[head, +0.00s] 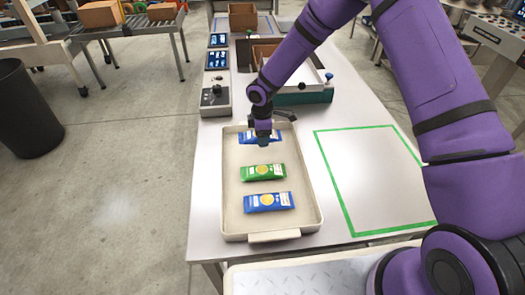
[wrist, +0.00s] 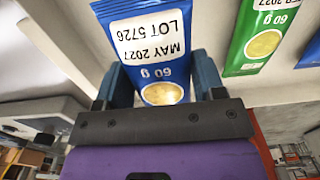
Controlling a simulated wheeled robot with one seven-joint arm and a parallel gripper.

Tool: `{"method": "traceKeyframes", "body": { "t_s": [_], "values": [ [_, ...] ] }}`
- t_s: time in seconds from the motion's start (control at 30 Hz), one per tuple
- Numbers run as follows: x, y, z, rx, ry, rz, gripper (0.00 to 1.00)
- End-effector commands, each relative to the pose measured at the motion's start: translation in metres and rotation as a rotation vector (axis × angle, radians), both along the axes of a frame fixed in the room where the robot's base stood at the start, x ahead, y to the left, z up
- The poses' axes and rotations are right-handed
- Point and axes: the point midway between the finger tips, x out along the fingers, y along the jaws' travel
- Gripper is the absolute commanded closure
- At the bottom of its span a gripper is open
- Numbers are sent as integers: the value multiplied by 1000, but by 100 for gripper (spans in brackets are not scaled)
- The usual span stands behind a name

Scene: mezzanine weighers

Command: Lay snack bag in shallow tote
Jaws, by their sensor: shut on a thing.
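A shallow cream tote (head: 231,205) with a low rim and end handle lies on the table. My gripper (head: 263,139) points down over its far end and is shut on a blue snack bag (head: 246,137). In the wrist view this bag (wrist: 150,40) sits between the two fingers (wrist: 161,88), its printed label facing the camera. My gripper hides part of the bag in the head view, and I cannot tell whether it touches the tote floor. A green snack bag (head: 263,172) lies mid-tote, and another blue bag (head: 268,202) lies nearer.
A green taped rectangle (head: 345,205) on the table at right is empty. Behind the tote stand a teal-sided unit (head: 303,98), a grey control box (head: 215,96) and small screens (head: 217,59). A black bin (head: 27,110) stands on the floor at left.

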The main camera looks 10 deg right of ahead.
Motion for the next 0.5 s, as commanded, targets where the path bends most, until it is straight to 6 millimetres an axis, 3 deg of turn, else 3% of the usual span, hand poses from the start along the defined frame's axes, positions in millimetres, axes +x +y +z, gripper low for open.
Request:
{"method": "traceKeyframes", "body": {
  "t_s": [0.5],
  "values": [
    [0, 0, -50, 0, 1, -3, 61]
  ]
}}
